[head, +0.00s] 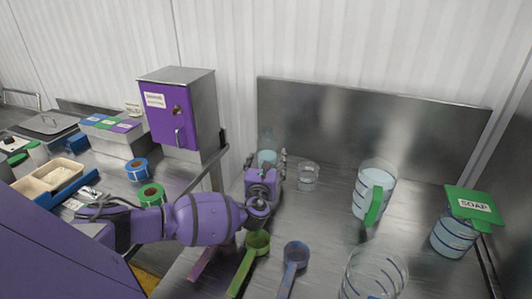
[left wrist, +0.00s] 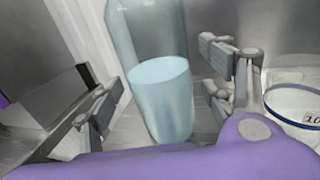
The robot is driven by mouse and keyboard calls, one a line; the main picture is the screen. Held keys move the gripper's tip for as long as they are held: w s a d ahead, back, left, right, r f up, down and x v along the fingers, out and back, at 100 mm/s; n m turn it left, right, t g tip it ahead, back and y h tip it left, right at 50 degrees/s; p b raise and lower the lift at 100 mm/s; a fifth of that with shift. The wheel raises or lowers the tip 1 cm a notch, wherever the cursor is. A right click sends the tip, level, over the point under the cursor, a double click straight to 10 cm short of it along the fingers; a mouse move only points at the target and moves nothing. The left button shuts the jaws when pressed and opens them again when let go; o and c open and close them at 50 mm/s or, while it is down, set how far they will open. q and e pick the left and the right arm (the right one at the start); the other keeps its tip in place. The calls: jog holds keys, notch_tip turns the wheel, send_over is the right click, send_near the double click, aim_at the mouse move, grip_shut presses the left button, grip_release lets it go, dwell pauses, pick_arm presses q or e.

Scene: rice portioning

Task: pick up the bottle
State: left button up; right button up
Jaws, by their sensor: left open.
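The bottle (left wrist: 160,100) is clear, with pale blue liquid in its lower part. In the left wrist view it stands between the two fingers of my left gripper (left wrist: 158,95), with a gap visible on each side. In the head view the bottle (head: 267,157) shows just behind my left gripper (head: 265,164), near the back panel, and its lower part is hidden. The left gripper is open and empty. I cannot tell how deep the bottle sits between the fingers. My right gripper is in neither view.
A small clear cup (head: 308,176) stands right of the bottle. A green-handled jug (head: 373,190) and a soap container (head: 455,236) are farther right. Scoops, including a green one (head: 257,243), lie in front. A purple cabinet (head: 172,114) stands left; a steel panel (head: 380,130) rises behind.

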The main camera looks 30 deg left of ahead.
pick_arm(q)
jog(key=shift+w+a+f, duration=0.2)
jog(key=shift+w, duration=0.2)
jog(key=shift+s+d+r, duration=0.1)
jog(key=shift+s+r, duration=0.05)
jog(key=shift+s+d+r, duration=0.1)
jog(key=c, duration=1.6)
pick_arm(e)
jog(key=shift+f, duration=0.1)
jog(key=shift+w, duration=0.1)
